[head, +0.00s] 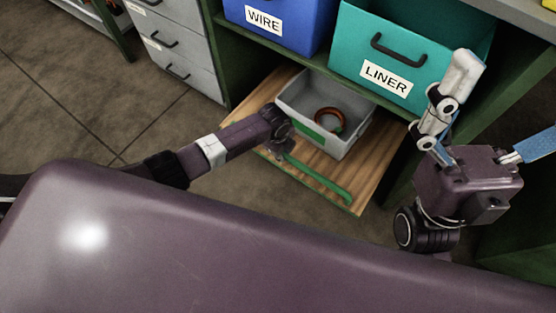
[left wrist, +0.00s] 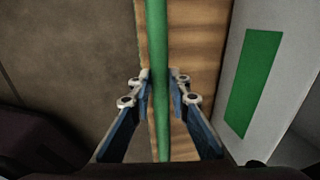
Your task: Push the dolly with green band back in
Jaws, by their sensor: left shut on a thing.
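The dolly (head: 375,175) is a wooden board sticking out from under the green shelf unit, with a green bar (head: 322,180) along its front edge. A grey bin (head: 349,143) with a green band (head: 312,131) stands on it, holding an orange-brown ring (head: 329,122). My left gripper (head: 279,147) is shut on the green bar near its left end. In the left wrist view the bar runs between the fingers (left wrist: 160,82), beside the bin's green band (left wrist: 252,82). My right gripper (head: 505,105) is open and empty, raised at the right, its fingers spread.
A blue WIRE bin (head: 300,25) and a teal LINER bin (head: 430,58) sit on the shelf above. Grey drawers (head: 185,55) stand to the left. A green shelf side (head: 400,195) borders the dolly on the right. The floor (head: 70,110) at left is clear.

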